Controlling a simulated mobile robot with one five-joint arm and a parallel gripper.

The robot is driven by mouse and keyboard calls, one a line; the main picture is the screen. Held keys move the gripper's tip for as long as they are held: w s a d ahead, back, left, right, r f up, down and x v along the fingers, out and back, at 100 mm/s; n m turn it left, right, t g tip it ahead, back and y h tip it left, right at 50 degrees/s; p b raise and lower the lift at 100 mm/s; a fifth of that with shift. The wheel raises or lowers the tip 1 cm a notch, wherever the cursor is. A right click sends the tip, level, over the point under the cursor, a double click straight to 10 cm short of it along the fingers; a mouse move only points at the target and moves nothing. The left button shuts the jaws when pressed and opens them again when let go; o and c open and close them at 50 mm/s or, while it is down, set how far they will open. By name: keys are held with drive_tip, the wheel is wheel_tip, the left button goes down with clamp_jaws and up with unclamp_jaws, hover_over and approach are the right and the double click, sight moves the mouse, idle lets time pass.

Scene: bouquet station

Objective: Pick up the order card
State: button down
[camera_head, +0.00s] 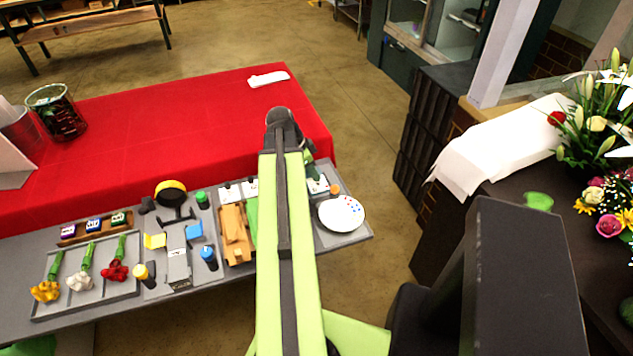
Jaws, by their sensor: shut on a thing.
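My green and black arm reaches forward over the grey work mat, and its wrist hangs over the red cloth's front edge. My gripper (310,152) shows only in part to the right of the wrist. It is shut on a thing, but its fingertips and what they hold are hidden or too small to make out. A small white card-like piece (317,185) shows just below it; I cannot tell whether they touch. Two similar white pieces (228,193) stand left of my arm. I cannot tell which piece is the order card. My arm hides the mat between them.
A tray with flower bunches (98,294), a wooden rack with small labels (67,242), a tape roll (171,192) and a wooden holder (236,236) lie left. A white plate (341,213) sits right. The red table (190,120) is mostly clear. A dark flower counter (510,210) stands far right.

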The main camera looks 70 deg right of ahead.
drive_tip(key=shift+r, duration=0.1)
wheel_tip(320, 180, up, 10)
drive_tip(key=p, duration=1)
